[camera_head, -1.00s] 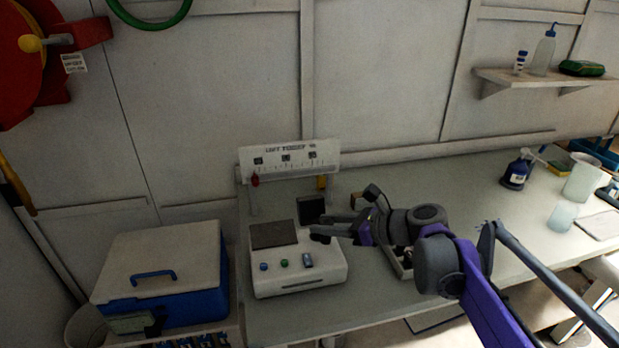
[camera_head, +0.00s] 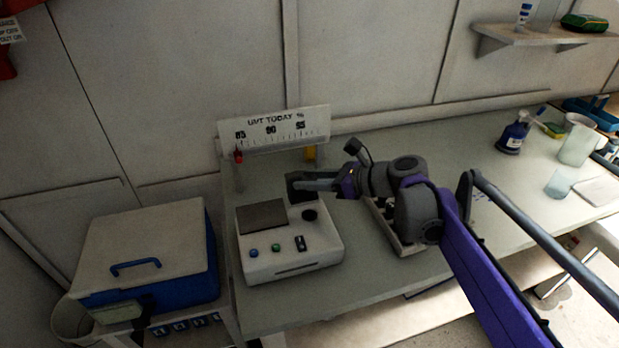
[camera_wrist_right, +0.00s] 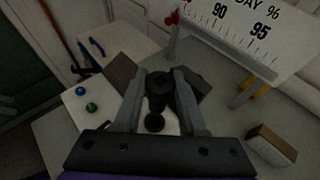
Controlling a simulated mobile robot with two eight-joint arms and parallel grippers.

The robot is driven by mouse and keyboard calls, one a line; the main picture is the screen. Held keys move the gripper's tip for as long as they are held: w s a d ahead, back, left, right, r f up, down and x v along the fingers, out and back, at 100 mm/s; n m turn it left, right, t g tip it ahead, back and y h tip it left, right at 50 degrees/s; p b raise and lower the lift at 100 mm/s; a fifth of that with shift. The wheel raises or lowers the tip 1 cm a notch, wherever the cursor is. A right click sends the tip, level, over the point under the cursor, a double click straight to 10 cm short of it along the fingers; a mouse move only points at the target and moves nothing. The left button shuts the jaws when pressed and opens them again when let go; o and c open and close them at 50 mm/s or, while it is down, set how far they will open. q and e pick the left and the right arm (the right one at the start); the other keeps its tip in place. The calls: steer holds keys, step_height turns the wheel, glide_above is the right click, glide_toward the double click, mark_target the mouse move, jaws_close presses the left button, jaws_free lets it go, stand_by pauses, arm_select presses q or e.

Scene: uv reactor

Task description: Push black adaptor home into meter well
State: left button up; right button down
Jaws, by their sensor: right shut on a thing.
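The white meter (camera_head: 290,255) stands on the bench with a dark display and several buttons. A round black spot (camera_head: 310,214) at its right rear marks the well; I cannot tell whether it is empty. My right gripper (camera_head: 300,184) is above and behind that spot, clear of the meter's top. In the right wrist view its fingers (camera_wrist_right: 160,78) are closed on a black cylindrical piece (camera_wrist_right: 158,92), which looks like the adaptor. A black disc (camera_wrist_right: 155,122) on the white meter shows below it, apart in the picture. My left gripper is not in view.
A gauge board (camera_head: 274,127) on posts stands behind the meter. A blue cooler (camera_head: 150,255) with a pale lid is at the left. A pale tray (camera_head: 398,232) lies under my right arm. A bottle (camera_head: 513,135) and beakers (camera_head: 577,145) stand at the far right.

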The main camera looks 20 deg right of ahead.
mark_target(310, 197)
steer(key=shift+f+b, duration=1.55)
steer(key=shift+f, duration=1.1)
steer(key=shift+f+b, duration=1.25)
steer(key=shift+f, duration=1.1)
steer(key=shift+c, duration=2)
jaws_free()
steer(key=shift+s, duration=0.1)
